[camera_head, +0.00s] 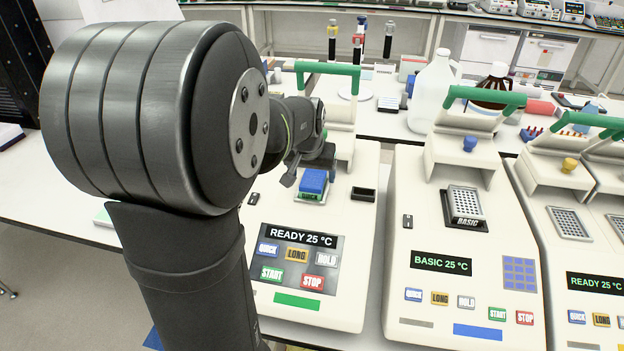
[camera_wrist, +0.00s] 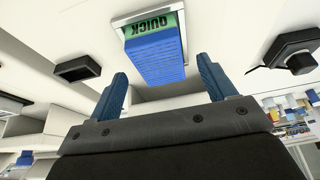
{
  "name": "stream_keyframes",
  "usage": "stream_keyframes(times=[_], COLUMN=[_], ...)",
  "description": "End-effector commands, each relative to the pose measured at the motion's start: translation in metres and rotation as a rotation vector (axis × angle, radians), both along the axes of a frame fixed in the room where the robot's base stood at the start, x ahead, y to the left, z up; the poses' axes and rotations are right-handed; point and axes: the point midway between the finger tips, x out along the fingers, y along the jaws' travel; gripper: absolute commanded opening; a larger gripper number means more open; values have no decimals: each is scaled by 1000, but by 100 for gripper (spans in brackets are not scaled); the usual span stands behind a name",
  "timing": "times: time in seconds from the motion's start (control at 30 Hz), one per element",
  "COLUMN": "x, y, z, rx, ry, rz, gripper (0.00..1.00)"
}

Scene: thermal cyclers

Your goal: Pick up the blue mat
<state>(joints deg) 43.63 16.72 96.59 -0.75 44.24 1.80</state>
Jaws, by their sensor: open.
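The blue mat (camera_head: 314,181) sits on a green block labelled QUICK (camera_wrist: 151,24) in the well of the left cycler (camera_head: 345,235). In the wrist view the blue mat (camera_wrist: 155,57) appears as a ridged blue slab ahead of my gripper, between the lines of its two fingers. My gripper (camera_wrist: 162,80) is open, with two blue fingers apart and nothing visible between them. In the head view my arm hides part of this cycler, and my gripper is beside the mat at its upper left. I cannot tell whether a finger touches it.
A small black tray (camera_head: 363,194) lies right of the mat. The left cycler's lid with green handle (camera_head: 328,68) stands raised behind. The BASIC cycler (camera_head: 425,310) and others stand to the right. A white jug (camera_head: 432,92) and bottles stand behind.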

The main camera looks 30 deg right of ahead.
Motion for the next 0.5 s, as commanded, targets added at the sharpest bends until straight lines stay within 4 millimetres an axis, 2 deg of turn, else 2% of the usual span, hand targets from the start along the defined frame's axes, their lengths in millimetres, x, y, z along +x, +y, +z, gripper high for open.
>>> stream_keyframes(times=[0.1, 0.37, 0.5], x=[3, 4, 3], y=[-3, -3, -3], z=[-10, -11, -11], rx=[1, -1, -1], ry=[1, -1, -1], rz=[0, 0, 0], gripper=[76, 74, 47])
